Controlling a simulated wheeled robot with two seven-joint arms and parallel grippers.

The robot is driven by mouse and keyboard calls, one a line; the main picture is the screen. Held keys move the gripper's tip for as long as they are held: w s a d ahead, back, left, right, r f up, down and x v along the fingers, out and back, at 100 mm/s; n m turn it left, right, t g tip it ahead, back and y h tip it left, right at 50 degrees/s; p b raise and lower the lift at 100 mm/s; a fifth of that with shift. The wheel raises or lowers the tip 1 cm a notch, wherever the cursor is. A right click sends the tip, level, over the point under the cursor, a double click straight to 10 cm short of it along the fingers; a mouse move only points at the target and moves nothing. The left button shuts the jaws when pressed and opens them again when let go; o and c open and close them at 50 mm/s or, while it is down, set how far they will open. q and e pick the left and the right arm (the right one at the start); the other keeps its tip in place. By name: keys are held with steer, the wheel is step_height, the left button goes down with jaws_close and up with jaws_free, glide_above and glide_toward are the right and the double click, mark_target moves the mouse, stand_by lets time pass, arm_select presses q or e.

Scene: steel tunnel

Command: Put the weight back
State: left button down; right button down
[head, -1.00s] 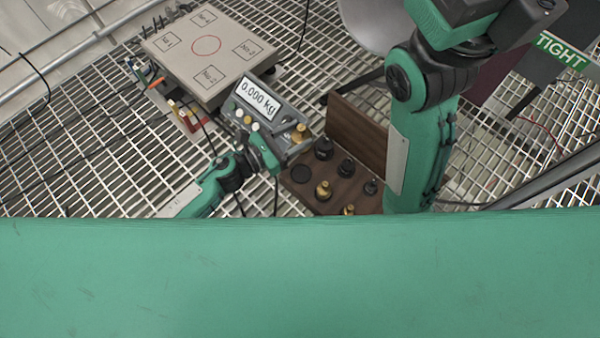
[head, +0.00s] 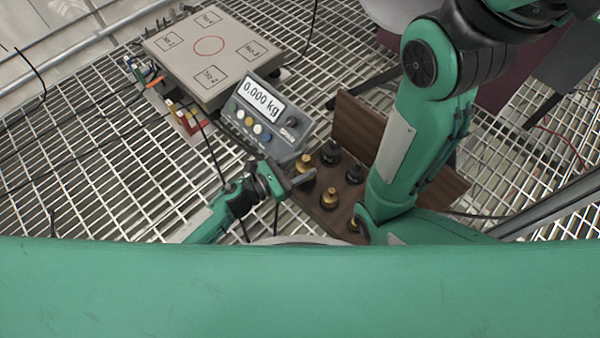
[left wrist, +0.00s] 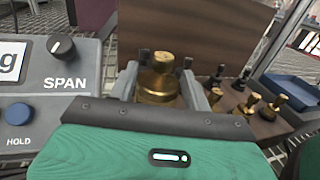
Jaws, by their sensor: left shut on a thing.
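The brass weight (head: 305,162) is at the left end of the dark wooden weight case, shut in my left gripper (head: 301,174). In the left wrist view the brass weight (left wrist: 160,80) stands upright between the two grey fingers, with its knob on top. The case (head: 452,182) has its lid raised at the back and holds several brass and black weights, such as a brass one (head: 329,199) and a black one (head: 331,152). I cannot tell whether the held weight touches the case floor. My right gripper is not in view.
The indicator (head: 262,110), reading 0.000 kg, stands just behind and left of the case. The scale platform (head: 207,52) is bare at the back left. My other arm covers the case's right part. Cables cross the grating (head: 90,170).

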mark_target(297, 174)
arm_select(q)
step_height(297, 174, down, 3)
steer(key=shift+f+b, duration=0.2)
steer(key=shift+b, duration=0.8)
steer(key=shift+f, duration=0.15)
steer(key=c, duration=0.6)
jaws_free()
steer(key=shift+f, duration=0.15)
steer(key=shift+c, duration=0.2)
